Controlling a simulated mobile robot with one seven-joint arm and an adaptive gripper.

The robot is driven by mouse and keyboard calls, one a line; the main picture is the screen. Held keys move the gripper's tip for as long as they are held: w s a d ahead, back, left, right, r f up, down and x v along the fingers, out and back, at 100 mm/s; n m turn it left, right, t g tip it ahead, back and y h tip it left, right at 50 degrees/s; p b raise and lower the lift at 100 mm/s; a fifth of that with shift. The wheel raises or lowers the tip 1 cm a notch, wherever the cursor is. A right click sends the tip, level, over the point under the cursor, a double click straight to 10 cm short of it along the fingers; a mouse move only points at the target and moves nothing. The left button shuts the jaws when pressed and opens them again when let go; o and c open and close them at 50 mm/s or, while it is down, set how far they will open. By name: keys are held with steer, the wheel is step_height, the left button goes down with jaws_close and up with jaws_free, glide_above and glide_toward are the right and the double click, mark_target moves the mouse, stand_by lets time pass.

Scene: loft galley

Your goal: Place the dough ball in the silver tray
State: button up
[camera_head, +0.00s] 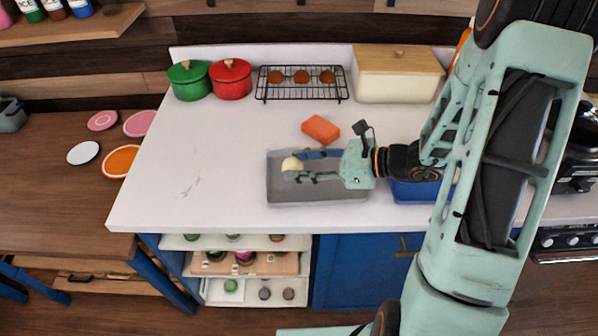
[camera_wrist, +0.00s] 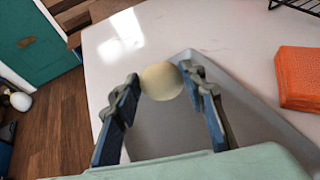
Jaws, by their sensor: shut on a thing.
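The dough ball (camera_head: 291,164) is pale cream and round. My gripper (camera_head: 292,168) is shut on it, with one finger on each side; the ball also shows between the fingertips in the wrist view (camera_wrist: 161,81). The silver tray (camera_head: 300,196) is a shallow grey rectangle on the white counter. In the head view the ball appears over the left part of the tray. In the wrist view the tray (camera_wrist: 165,130) lies below the fingers, with the ball near its rim. I cannot tell the ball's exact height above it.
An orange sponge-like block (camera_head: 320,129) lies just behind the tray, and a blue tray (camera_head: 410,192) is to its right, partly hidden by my arm. A wire rack (camera_head: 302,95), red pot (camera_head: 230,80), green pot (camera_head: 188,81) and bread box (camera_head: 398,80) stand at the back. The left counter is clear.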

steer(key=shift+a+f+b, duration=0.15)
steer(key=shift+f+b, duration=0.15)
steer(key=shift+f, duration=0.15)
steer(key=shift+w+f+b, duration=0.2)
steer(key=shift+f+b, duration=0.3)
steer(key=shift+f, duration=0.15)
steer(key=shift+w+f+b, duration=0.15)
steer(key=shift+f+b, duration=0.3)
steer(key=shift+f, duration=0.3)
steer(key=shift+s+f, duration=0.1)
steer(key=shift+f+b, duration=0.15)
steer(key=shift+b, duration=0.2)
steer(key=o, duration=1.1)
steer(key=shift+r, duration=0.2)
